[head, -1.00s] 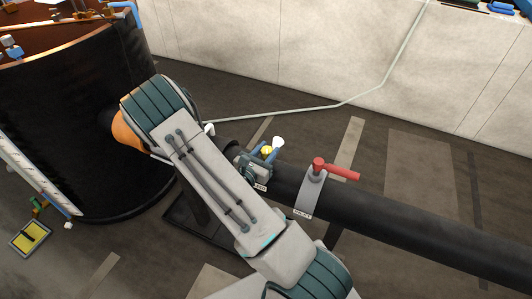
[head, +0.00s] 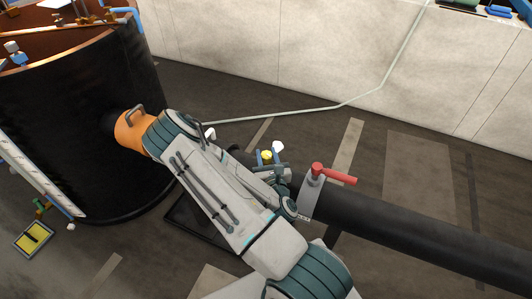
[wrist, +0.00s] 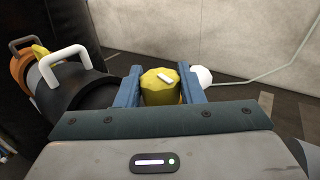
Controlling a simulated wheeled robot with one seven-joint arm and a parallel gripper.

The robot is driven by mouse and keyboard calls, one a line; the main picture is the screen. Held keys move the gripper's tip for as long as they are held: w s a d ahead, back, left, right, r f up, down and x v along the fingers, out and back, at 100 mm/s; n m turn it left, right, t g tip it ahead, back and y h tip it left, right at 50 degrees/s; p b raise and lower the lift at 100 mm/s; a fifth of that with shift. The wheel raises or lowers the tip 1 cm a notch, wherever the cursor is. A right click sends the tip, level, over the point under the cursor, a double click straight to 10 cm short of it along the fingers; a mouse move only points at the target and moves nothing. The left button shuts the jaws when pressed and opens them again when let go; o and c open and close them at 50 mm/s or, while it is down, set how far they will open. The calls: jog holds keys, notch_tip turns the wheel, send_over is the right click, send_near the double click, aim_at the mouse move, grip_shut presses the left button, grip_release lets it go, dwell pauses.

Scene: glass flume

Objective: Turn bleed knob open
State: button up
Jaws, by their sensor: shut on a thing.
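The bleed knob is a yellow faceted knob with a white mark on top. In the wrist view the knob (wrist: 160,88) sits between the two blue fingers of my gripper (wrist: 160,92), which is shut on it. In the head view the knob (head: 266,156) shows as a small yellow spot above the dark pipe. My gripper (head: 268,158) is partly hidden there behind my arm, with a blue finger beside the knob. The knob's lower part and its stem are hidden by the fingers and the gripper body.
A red lever valve (head: 318,170) stands on the dark pipe (head: 400,222) just right of my gripper. A large dark tank (head: 80,120) with an orange collar (head: 132,132) is on the left. A white handle (wrist: 66,60) rises near my gripper. A pale hose (head: 280,112) runs behind.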

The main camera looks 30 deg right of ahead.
jog(key=shift+r+n+t+y+p, duration=0.15)
jog(key=shift+n+y+p, duration=0.9)
jog(key=shift+y+p, duration=0.7)
jog(key=shift+f+n+t+y+p, duration=0.15)
jog(key=shift+n+y+p, duration=0.9)
jog(key=shift+y+p, duration=0.65)
jog(key=o, duration=0.9)
jog(key=shift+r, duration=0.1)
jog(key=shift+o, duration=0.2)
